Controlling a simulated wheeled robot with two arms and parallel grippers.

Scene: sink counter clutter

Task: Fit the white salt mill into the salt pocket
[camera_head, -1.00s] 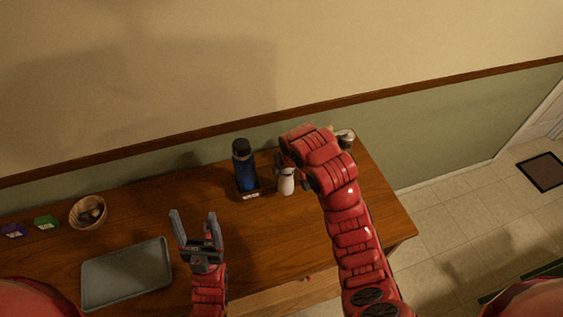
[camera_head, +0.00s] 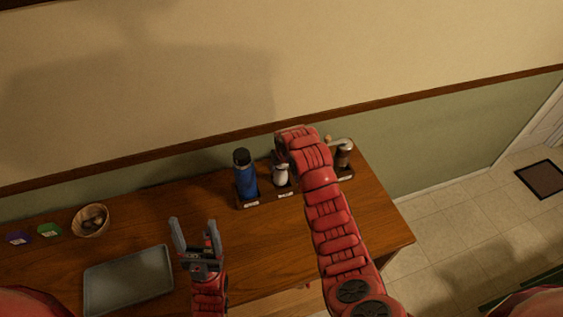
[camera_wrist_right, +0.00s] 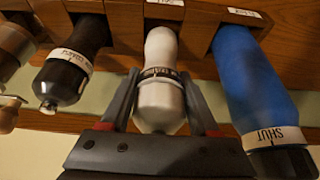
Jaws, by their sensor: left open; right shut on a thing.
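The white salt mill (camera_head: 281,177) is at the wooden rack, just right of the blue bottle; the wrist view shows the mill (camera_wrist_right: 160,95) too. My right gripper (camera_wrist_right: 159,88) is shut on it, one finger on each side. The mill's base end meets the salt pocket (camera_wrist_right: 165,14), which has a white label on its front. I cannot tell whether the base is fully seated. My right arm hides part of the rack in the head view. My left gripper (camera_head: 195,223) is open and empty above the table's front part.
The blue bottle (camera_head: 245,178) and a dark pepper mill (camera_wrist_right: 75,62) stand in neighbouring pockets. A hand-crank grinder (camera_head: 343,155) is at the right end. A grey tray (camera_head: 128,280) and a bowl (camera_head: 91,221) are at left. The table's middle is clear.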

